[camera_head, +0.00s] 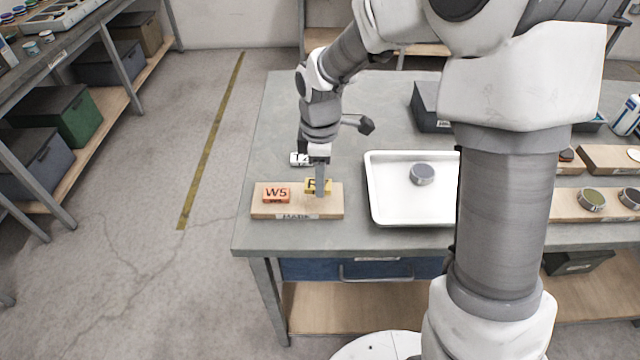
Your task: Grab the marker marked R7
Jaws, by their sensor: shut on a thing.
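A yellow marker block (310,187) stands at the right part of a wooden board (297,208) near the table's front left. Its lettering is partly hidden by a finger and looks like R7. My gripper (320,190) reaches down from above and is shut on this yellow block, which is still at the board. An orange block marked W5 (276,195) sits on the same board, just to the left. A white block with dark lettering (299,159) lies on the table behind, partly hidden by my gripper.
A white tray (378,208) with a grey round piece (422,174) stands right of the board. A dark box (427,108) is farther back. My arm column hides part of the table's right side. The back left of the table (280,115) is clear.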

